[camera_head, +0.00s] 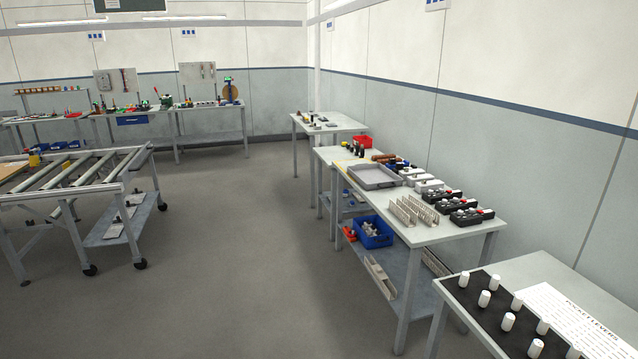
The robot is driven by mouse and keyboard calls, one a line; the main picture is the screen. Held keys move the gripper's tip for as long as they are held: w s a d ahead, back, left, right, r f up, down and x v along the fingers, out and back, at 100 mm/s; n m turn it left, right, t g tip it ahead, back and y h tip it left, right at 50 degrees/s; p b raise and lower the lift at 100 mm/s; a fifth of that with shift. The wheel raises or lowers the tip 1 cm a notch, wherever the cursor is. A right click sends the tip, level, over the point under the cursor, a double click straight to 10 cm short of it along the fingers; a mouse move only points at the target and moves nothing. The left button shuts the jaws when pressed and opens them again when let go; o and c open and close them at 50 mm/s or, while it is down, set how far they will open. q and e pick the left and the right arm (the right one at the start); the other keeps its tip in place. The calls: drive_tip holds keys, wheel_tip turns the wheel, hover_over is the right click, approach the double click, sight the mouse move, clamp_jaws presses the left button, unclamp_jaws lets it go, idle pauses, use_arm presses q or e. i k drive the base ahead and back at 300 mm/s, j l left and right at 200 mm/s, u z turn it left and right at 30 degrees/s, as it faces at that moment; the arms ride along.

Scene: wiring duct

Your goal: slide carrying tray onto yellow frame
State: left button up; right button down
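A grey, shallow, rectangular tray (366,186), likely the carrying tray, lies flat on the long workbench on the right. A thin yellow strip (341,167) shows on the bench top at the tray's far left side. It may be part of the yellow frame, but it is too small to tell its shape or whether the tray touches it. Neither of my grippers is in view.
Slotted duct pieces (413,211) and black and grey devices (465,214) stand on the same workbench (440,234). A blue bin (372,232) is on its lower shelf. A wheeled roller cart (75,180) stands left. Open floor (235,240) lies between.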

sight(373, 175)
drive_tip(key=i+u, duration=0.15)
drive_tip(key=i, duration=1.05)
drive_tip(key=i+l+u, duration=0.1)
drive_tip(key=i, duration=1.1)
drive_tip(key=i+l+z, duration=0.1)
drive_tip(key=i+z, duration=0.2)
drive_tip(key=i, duration=0.15)
drive_tip(key=i+z, duration=0.25)
drive_tip(key=i, duration=0.2)
drive_tip(key=i+j+z, duration=0.15)
drive_tip(key=i+z, duration=0.15)
drive_tip(key=i+j+z, duration=0.25)
drive_tip(key=i, duration=0.3)
drive_tip(key=i+j+z, duration=0.4)
drive_tip(key=i+z, duration=0.15)
drive_tip(key=i, duration=0.15)
